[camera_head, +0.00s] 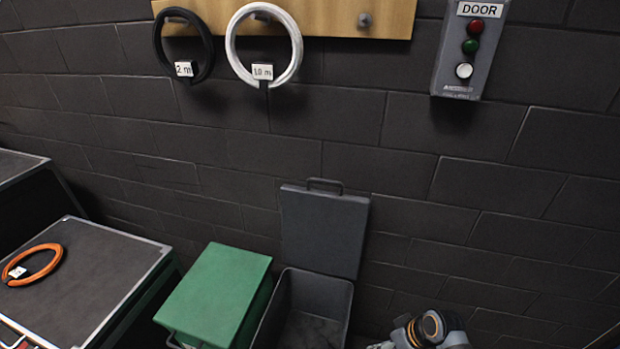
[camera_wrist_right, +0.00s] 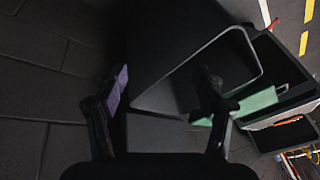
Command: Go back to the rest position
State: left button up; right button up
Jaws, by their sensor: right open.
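My right arm shows at the bottom right edge of the head view. In the right wrist view my right gripper (camera_wrist_right: 160,95) has its two fingers well apart, with nothing held between them. A dark grey open bin, seen past the fingers, fills the middle of that view. My left gripper is in neither view.
A wall box marked DOOR (camera_head: 466,72) has red, green and white buttons. A black coil (camera_head: 158,42) and a white coil (camera_head: 231,45) hang from a wooden board (camera_head: 335,18). An orange coil (camera_head: 46,271) lies on a case (camera_head: 85,275). A green box (camera_head: 215,290) adjoins the open grey bin (camera_head: 346,300).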

jog(key=s+d+f+m+h+p, duration=0.1)
jog(key=s+d+f+m+h, duration=0.2)
jog(key=f, duration=0.6)
jog(key=s+d+f+m, duration=0.1)
jog(key=s+d+f, duration=0.2)
jog(key=s+f, duration=0.5)
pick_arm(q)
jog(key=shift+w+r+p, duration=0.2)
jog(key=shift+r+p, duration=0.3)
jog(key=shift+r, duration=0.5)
pick_arm(e)
jog(key=s+f, duration=0.6)
jog(key=s, duration=0.4)
jog(key=s+d+f+g+h, duration=0.1)
jog(key=s+f, duration=0.6)
jog(key=s, duration=0.3)
jog(key=shift+s+m+h, duration=0.2)
jog(key=shift+m+h, duration=0.1)
jog(key=shift+d+f, duration=0.1)
jog(key=shift+d, duration=0.05)
jog(key=shift+c, duration=0.3)
